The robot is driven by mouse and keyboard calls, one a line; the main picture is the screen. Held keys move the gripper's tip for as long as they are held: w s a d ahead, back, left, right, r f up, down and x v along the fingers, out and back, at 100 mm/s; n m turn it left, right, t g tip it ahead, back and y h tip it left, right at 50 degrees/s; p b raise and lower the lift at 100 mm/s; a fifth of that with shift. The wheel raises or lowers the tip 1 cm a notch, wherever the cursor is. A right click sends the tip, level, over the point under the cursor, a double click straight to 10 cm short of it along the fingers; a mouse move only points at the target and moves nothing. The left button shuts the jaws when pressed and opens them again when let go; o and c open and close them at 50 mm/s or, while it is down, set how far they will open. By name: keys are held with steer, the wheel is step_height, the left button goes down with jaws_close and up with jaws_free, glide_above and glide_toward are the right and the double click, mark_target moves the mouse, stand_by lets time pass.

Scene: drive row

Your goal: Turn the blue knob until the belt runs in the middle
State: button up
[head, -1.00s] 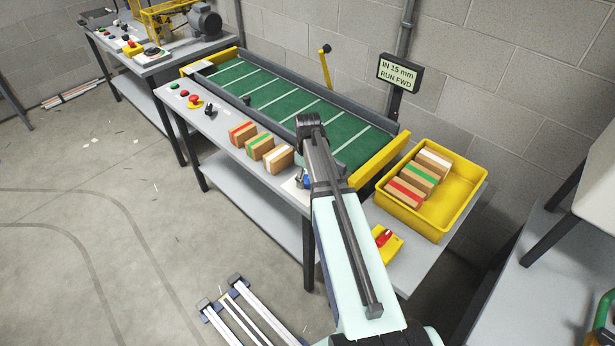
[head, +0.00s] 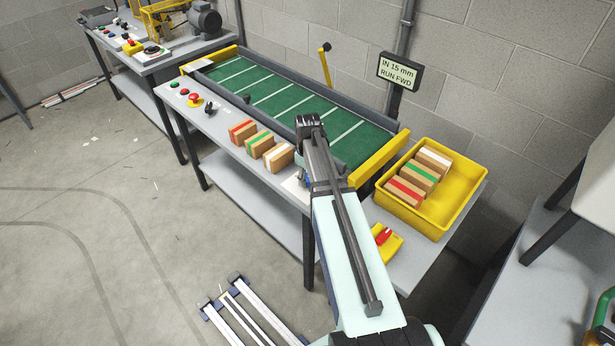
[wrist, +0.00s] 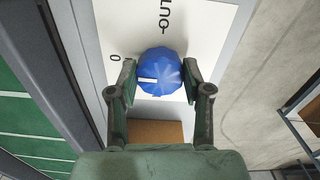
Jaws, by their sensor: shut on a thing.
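The blue knob (wrist: 161,70) sits on a white plate (wrist: 120,35) printed with "OUT" and a "0". A white mark on the knob points left in the wrist view. My gripper (wrist: 159,78) is shut on the knob, one finger on each side. In the head view my arm mostly hides the knob. The green belt (head: 285,95) with white cross lines lies between dark side rails. The sign (head: 399,72) reads "IN 15 mm RUN FWD".
Several striped boxes (head: 260,145) stand on the table edge left of my arm. A yellow bin (head: 455,205) with more boxes stands at right. A yellow box with a red switch (head: 383,236) is below it. Red and green buttons (head: 185,92) sit at the far left.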

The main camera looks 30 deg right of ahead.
steer(key=m, duration=0.4)
steer(key=shift+m+b, duration=0.4)
steer(key=m, duration=0.4)
steer(key=shift+a+m, duration=0.1)
steer(key=shift+m, duration=0.2)
steer(key=o, duration=1.2)
steer(key=shift+c, duration=0.2)
